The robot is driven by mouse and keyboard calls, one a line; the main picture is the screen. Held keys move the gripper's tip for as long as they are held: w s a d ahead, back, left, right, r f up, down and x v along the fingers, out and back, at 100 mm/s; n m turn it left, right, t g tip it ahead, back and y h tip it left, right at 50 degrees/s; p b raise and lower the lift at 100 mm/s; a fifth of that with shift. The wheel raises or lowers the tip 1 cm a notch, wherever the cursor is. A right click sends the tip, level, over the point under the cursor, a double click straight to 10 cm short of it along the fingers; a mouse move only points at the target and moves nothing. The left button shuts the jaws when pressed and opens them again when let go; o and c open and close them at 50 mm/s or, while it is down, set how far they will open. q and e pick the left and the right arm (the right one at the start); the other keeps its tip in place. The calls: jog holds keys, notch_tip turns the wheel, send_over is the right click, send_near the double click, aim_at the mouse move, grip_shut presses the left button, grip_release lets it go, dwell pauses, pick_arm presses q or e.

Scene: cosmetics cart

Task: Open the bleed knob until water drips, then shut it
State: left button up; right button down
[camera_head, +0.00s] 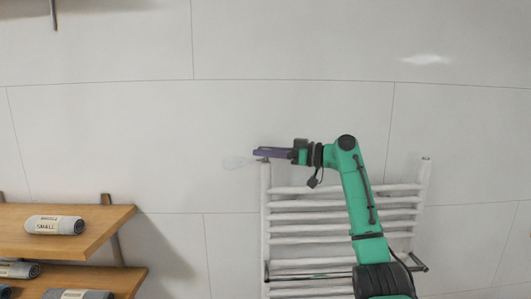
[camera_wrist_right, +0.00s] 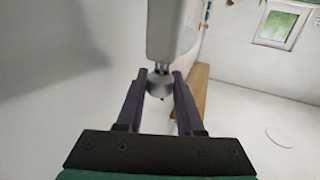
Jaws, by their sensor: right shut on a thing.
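The white towel radiator (camera_head: 265,225) stands against the tiled wall. My right gripper (camera_head: 256,153) is at its upper left corner, with its purple fingers pointing left. In the right wrist view its two fingers (camera_wrist_right: 160,76) are shut on the small grey bleed knob (camera_wrist_right: 160,86), at the end of the radiator's upright tube (camera_wrist_right: 165,30). The fingers mostly hide the knob in the head view. A faint translucent whitish puff (camera_head: 237,162) hangs left of the fingertips. A tiny dark spot shows at the knob; I cannot tell whether it is water. My left gripper is out of view.
Wooden shelves (camera_head: 105,225) with rolled grey towels (camera_head: 54,225) stand at the lower left. The wall between the shelves and the radiator is clear. A window (camera_wrist_right: 280,22) shows at the upper right of the wrist view.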

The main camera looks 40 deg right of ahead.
jog(key=c, duration=0.5)
grip_release()
jog(key=shift+c, duration=0.2)
jog(key=shift+s+d+f+b, duration=0.15)
jog(key=shift+s+d+b, duration=0.1)
jog(key=shift+s+b, duration=0.15)
jog(key=b+v, duration=0.5)
jog(key=v, duration=0.8)
jog(key=shift+s+d, duration=0.2)
jog(key=shift+s, duration=0.15)
jog(key=shift+w, duration=0.1)
